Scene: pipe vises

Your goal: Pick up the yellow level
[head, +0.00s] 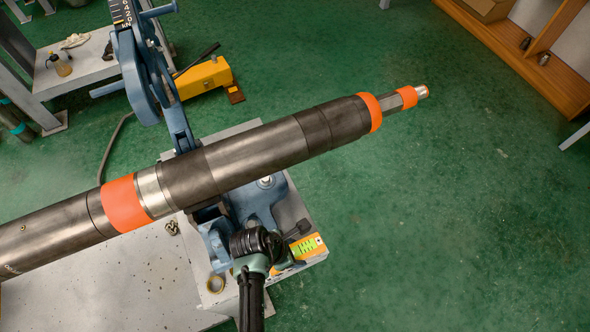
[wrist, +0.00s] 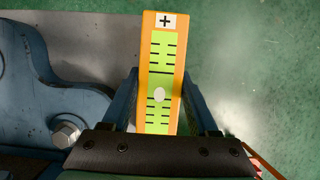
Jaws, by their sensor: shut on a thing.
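The yellow level (head: 307,246) has an orange-yellow body and a green scale face, and shows at the right corner of the vise stand in the head view. In the wrist view the level (wrist: 163,60) points away from me, with a plus mark at its far end and a pale bubble near its middle. My gripper (head: 284,262) is shut on the level, one finger on each side of it. The near end of the level is hidden behind my gripper. I cannot tell whether the level touches the stand.
A long dark pipe (head: 256,157) with orange bands lies across the blue vise (head: 259,200), just beyond my gripper. The vise's blue base and a bolt (wrist: 66,135) are close on the left in the wrist view. Green floor (head: 440,230) is open on the right.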

